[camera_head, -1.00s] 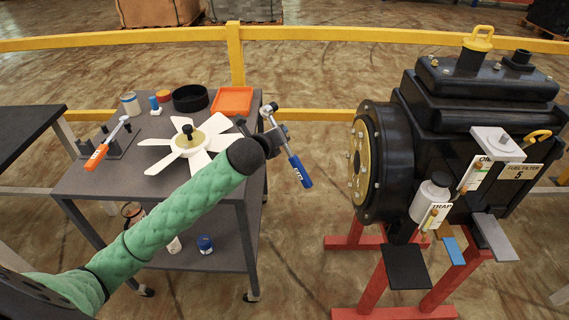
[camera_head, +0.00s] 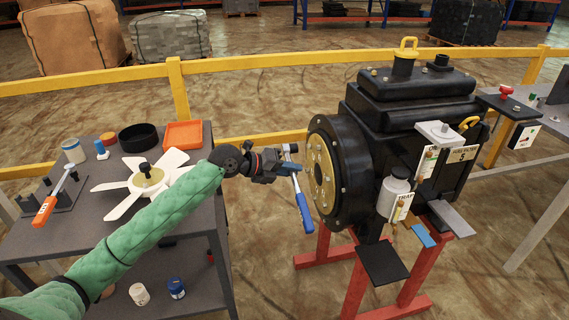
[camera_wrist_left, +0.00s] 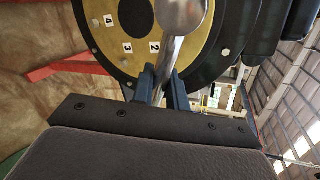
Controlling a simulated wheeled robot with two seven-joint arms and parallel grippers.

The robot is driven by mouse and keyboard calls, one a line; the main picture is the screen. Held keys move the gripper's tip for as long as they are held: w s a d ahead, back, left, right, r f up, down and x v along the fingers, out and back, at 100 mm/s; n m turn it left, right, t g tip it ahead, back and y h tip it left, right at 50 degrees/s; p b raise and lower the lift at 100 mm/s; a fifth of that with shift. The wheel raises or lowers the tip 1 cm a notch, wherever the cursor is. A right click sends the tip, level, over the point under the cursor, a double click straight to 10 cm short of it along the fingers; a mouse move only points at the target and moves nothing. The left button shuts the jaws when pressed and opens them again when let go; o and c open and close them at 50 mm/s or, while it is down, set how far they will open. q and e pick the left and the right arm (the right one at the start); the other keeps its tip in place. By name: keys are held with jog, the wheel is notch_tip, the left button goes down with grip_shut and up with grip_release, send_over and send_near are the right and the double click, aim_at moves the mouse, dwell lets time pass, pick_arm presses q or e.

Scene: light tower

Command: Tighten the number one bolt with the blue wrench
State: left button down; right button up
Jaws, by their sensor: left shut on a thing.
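The blue wrench (camera_head: 305,213) has a blue handle and a silver shaft and head. My left gripper (camera_head: 284,168) is shut on its shaft, just left of the engine's round yellow plate (camera_head: 318,172). The handle hangs down below the gripper. In the left wrist view, the silver wrench (camera_wrist_left: 182,15) stands between the fingers (camera_wrist_left: 163,86) in front of the yellow plate (camera_wrist_left: 205,62). Labels 2, 3 and 4 are readable there. The number one label and bolt cannot be made out. I cannot tell whether the wrench touches any bolt. My right gripper is out of view.
The black engine (camera_head: 400,130) rests on a red stand (camera_head: 362,285). A grey cart (camera_head: 75,240) at left carries a white fan (camera_head: 140,190), an orange-handled tool (camera_head: 45,210), a black bowl (camera_head: 138,138) and an orange tray (camera_head: 183,134). A yellow rail (camera_head: 230,65) runs behind.

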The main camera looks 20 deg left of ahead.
pick_arm(q)
jog(key=shift+d+g, duration=0.15)
jog(key=shift+g, duration=0.35)
jog(key=shift+n+h, duration=0.3)
jog(key=shift+n, duration=0.1)
